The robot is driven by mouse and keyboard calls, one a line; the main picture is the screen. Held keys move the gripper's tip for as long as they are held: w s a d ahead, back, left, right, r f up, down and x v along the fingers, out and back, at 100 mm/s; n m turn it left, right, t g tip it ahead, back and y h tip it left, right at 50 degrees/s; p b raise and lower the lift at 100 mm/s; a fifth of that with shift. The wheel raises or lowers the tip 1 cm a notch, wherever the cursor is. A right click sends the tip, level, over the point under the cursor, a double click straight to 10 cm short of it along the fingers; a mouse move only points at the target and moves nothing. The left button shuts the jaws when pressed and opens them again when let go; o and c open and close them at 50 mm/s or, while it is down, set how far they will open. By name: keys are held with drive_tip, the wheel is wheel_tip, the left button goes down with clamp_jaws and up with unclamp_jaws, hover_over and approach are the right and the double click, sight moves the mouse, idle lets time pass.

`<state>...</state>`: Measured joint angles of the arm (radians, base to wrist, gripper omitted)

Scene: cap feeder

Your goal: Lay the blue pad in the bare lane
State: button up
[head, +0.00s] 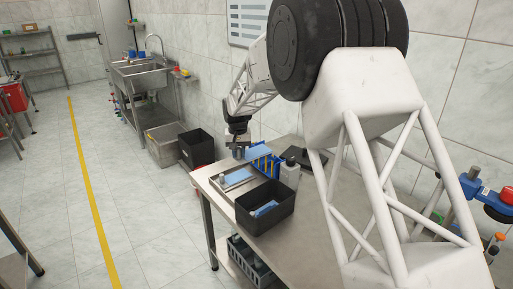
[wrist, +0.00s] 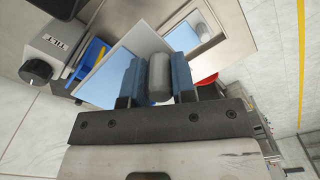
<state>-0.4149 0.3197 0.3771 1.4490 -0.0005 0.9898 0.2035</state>
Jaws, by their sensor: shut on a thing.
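My gripper (head: 238,139) is above the back of a shallow metal tray (head: 221,190) on the table. In the wrist view its blue fingers (wrist: 157,82) are shut on a grey cylinder, which looks like the grip of the blue pad (wrist: 97,86). A pale blue slab shows just under the gripper in the head view (head: 238,153), clear of the tray. Another light blue pad (head: 239,176) lies in the tray; it seems to show in the wrist view (wrist: 184,37). The fingers hide part of the tray, and I cannot tell clearly which lane is bare.
A black bin (head: 250,221) with a blue piece inside stands at the tray's front right. A blue rack (head: 263,160) with yellow parts stands behind the tray, beside a grey device (head: 290,172). The table (head: 310,226) is clear right of the bin.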

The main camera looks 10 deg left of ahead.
wheel_tip(320, 180, down, 7)
drive_tip(key=s+a, duration=0.1)
drive_tip(key=s, duration=0.1)
drive_tip(key=shift+s+r, duration=0.2)
drive_tip(key=shift+s, duration=0.2)
drive_tip(key=shift+f, duration=0.15)
approach(236, 190)
drive_tip(key=shift+s+d+f, duration=0.2)
drive_tip(key=shift+s+f, duration=0.6)
drive_tip(key=shift+f, duration=0.25)
drive_tip(key=shift+s+d+f, duration=0.25)
drive_tip(key=shift+s+f, duration=0.5)
drive_tip(key=shift+f, duration=0.25)
drive_tip(key=shift+s+d+f, duration=0.2)
drive_tip(key=shift+s+f, duration=0.6)
drive_tip(key=shift+f, duration=0.25)
drive_tip(key=o, duration=0.9)
drive_tip(key=shift+c, duration=1)
drive_tip(key=shift+o, duration=0.5)
drive_tip(key=shift+a, duration=0.1)
drive_tip(key=shift+r, duration=0.1)
